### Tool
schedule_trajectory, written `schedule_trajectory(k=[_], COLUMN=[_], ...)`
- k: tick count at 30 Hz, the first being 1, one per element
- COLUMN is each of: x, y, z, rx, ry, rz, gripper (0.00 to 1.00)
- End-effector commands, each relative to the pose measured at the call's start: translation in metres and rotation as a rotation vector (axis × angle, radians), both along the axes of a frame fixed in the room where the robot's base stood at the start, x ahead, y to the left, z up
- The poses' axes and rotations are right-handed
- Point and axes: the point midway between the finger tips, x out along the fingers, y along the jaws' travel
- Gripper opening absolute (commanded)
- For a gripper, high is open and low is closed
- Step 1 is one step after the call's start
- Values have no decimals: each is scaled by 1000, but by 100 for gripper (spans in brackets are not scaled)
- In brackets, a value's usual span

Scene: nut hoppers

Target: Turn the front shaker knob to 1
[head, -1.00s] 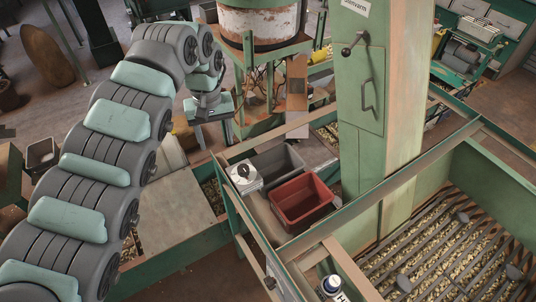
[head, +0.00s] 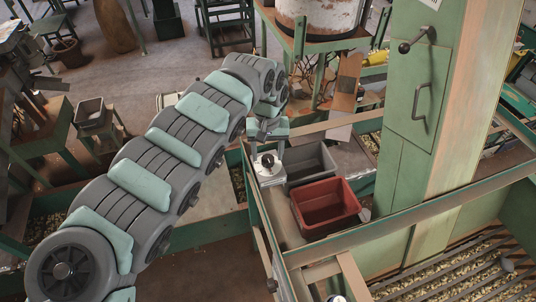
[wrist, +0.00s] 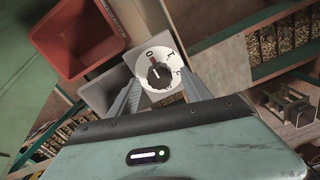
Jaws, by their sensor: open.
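The shaker knob (head: 268,160) is a dark round knob on a small light box (head: 268,176) on the green frame. In the wrist view the black knob (wrist: 160,76) sits on a round white dial (wrist: 147,64) with small dark marks, one like an O and one like a 1. Its pointer seems to face near the O, but is too small to be sure. My gripper (head: 268,142) is close above the box. In the wrist view my gripper (wrist: 160,85) is open, its grey fingers apart on either side of the knob; contact cannot be told.
A red bin (head: 325,207) and a grey bin (head: 312,163) stand right of the box. Green rails (head: 262,210) run close by. A green column with a handle (head: 421,103) rises to the right, beside a slatted hopper of nuts (head: 455,280).

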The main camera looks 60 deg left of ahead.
Motion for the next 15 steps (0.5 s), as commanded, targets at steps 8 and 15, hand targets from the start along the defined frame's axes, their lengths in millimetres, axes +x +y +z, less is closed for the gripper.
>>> schedule_trajectory(k=[8,15], x=[0,0], y=[0,1], z=[-22,-22], rx=[0,1], ry=[-2,-3], rz=[1,1], gripper=[57,57])
